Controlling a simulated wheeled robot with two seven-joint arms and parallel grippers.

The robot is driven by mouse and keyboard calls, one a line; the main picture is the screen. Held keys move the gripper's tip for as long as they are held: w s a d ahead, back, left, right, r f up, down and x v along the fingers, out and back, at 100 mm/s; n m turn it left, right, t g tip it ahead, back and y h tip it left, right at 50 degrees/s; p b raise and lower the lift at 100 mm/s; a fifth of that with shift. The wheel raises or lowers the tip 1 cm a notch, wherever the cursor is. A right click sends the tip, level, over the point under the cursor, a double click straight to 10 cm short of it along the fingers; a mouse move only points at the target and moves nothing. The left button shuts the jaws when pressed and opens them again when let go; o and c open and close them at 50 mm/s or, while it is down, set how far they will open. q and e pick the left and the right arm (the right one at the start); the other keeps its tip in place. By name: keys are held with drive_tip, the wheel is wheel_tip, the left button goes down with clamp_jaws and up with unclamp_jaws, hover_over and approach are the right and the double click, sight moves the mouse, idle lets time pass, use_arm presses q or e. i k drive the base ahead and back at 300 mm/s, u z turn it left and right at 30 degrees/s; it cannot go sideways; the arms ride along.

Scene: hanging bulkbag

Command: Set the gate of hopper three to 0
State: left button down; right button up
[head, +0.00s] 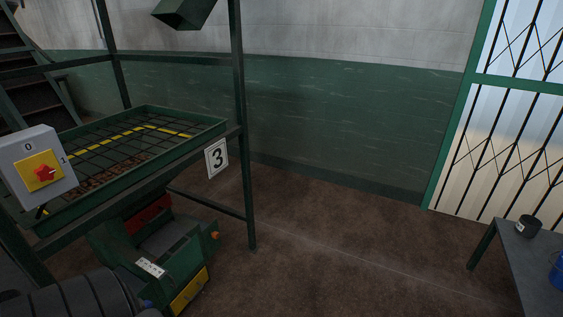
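A grey switch box (35,168) with a yellow plate and a red knob (43,174) is at the left edge of the head view. The box is marked 0 above the knob and 1 at its right. A small pale mark on the knob seems to lie on its right side, towards the 1; it is too small to be sure. A sign with the number 3 (216,157) hangs on the green hopper frame (182,153). The hopper has a dark grid over brown granular material. Neither of my grippers is in view.
A green machine (165,250) stands under the hopper, with a dark ribbed cylinder at the lower left. A green post (241,130) rises at the hopper's right corner. A grey table (535,265) with a dark cup (528,226) is at the right. The brown floor between is clear.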

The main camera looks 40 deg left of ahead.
sight(158, 243)
drive_tip(key=u, duration=0.1)
drive_tip(key=i, duration=1.8)
drive_tip(key=u, duration=1.45)
drive_tip(key=i, duration=1.15)
drive_tip(key=u, duration=1.15)
drive_tip(key=i, duration=0.2)
drive_tip(key=u, duration=0.1)
